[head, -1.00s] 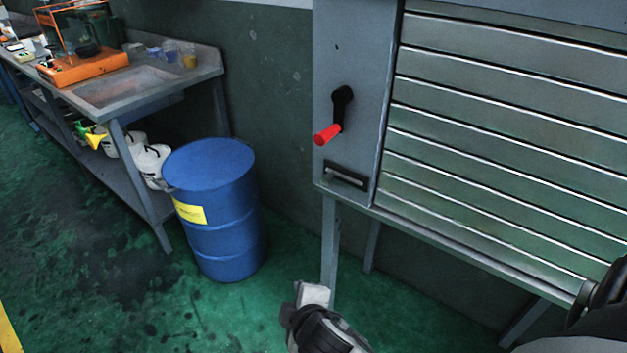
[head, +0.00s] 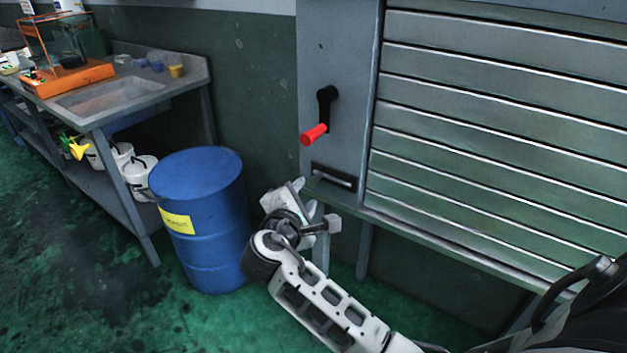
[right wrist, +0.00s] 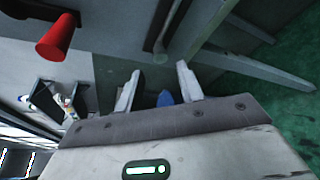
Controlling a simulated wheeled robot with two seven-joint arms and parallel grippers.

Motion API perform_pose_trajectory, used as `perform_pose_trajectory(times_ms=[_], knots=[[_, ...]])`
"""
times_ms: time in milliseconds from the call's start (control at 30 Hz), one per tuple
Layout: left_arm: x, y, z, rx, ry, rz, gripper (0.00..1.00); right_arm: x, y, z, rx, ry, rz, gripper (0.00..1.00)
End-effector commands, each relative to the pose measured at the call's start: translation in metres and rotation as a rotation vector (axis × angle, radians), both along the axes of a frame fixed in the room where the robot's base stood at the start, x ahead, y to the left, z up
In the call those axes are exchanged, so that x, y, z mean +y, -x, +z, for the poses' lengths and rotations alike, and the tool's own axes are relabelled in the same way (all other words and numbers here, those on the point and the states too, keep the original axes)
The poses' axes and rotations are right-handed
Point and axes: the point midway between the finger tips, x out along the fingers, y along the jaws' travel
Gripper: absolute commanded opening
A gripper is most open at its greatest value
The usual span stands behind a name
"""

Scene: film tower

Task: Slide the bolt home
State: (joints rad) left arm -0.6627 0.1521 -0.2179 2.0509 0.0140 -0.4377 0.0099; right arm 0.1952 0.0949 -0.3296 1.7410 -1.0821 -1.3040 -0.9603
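A dark slot with a pale bar inside, likely the bolt (head: 333,177), is low on the grey panel beside the slatted shutter. My left gripper is not in view.
A red-handled black crank (head: 315,134) sticks out above the slot; its red grip (right wrist: 55,40) is near in the wrist view. The slatted shutter (head: 490,130) fills the right. A blue drum (head: 205,220) stands left of my gripper, beside a workbench (head: 120,110).

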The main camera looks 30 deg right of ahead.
Motion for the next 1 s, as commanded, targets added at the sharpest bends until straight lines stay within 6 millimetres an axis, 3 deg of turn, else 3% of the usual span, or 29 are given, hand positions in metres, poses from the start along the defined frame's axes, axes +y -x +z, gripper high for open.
perform_pose_trajectory(times_ms=[100, 333, 800, 833, 967, 1000], knots=[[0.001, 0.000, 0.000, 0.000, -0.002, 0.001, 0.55, -0.020, -0.017, -0.004, 0.000, 0.003, -0.003, 0.38], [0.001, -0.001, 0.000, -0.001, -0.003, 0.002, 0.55, -0.048, -0.042, -0.013, 0.000, 0.002, -0.001, 0.38], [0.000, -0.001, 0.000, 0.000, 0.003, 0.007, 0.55, -0.059, -0.052, -0.017, -0.001, -0.001, 0.001, 0.38], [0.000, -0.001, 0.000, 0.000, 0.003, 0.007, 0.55, -0.059, -0.052, -0.017, -0.001, -0.001, 0.001, 0.35], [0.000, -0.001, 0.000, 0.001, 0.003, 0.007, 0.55, -0.058, -0.051, -0.017, -0.001, -0.001, 0.001, 0.00], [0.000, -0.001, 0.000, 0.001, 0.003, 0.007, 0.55, -0.058, -0.051, -0.017, -0.001, -0.001, 0.001, 0.00]])
